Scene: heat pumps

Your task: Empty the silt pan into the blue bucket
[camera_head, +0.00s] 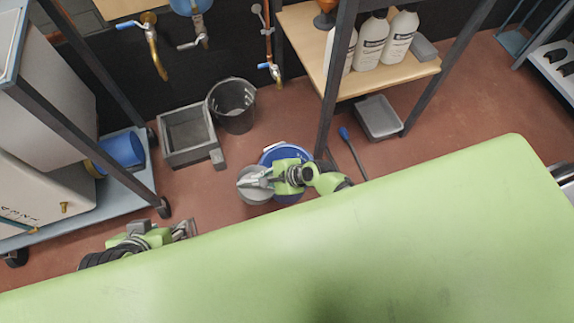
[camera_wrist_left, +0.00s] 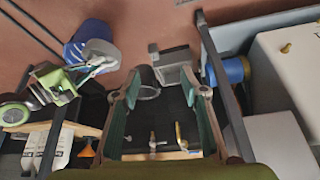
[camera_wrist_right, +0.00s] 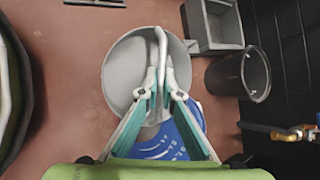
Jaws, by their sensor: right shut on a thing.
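The round grey silt pan (camera_head: 251,190) is beside and partly over the blue bucket (camera_head: 268,156) on the floor. My right gripper (camera_head: 262,180) is shut on the pan. In the right wrist view the fingers (camera_wrist_right: 164,85) close on a pale upright part of the pan (camera_wrist_right: 119,75), and the bucket (camera_wrist_right: 188,128) shows behind the fingers. Whether silt lies in the pan or bucket I cannot tell. My left gripper (camera_head: 187,229) is empty, left of the bucket; its fingers stand apart in the left wrist view (camera_wrist_left: 161,85).
A grey rectangular trough (camera_head: 188,137) and a dark bucket (camera_head: 232,105) stand behind the pan, to the left. A shelf with white bottles (camera_head: 371,45) is at the back right, a grey tray (camera_head: 379,117) beneath it. A wheeled rack (camera_head: 150,180) stands at left.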

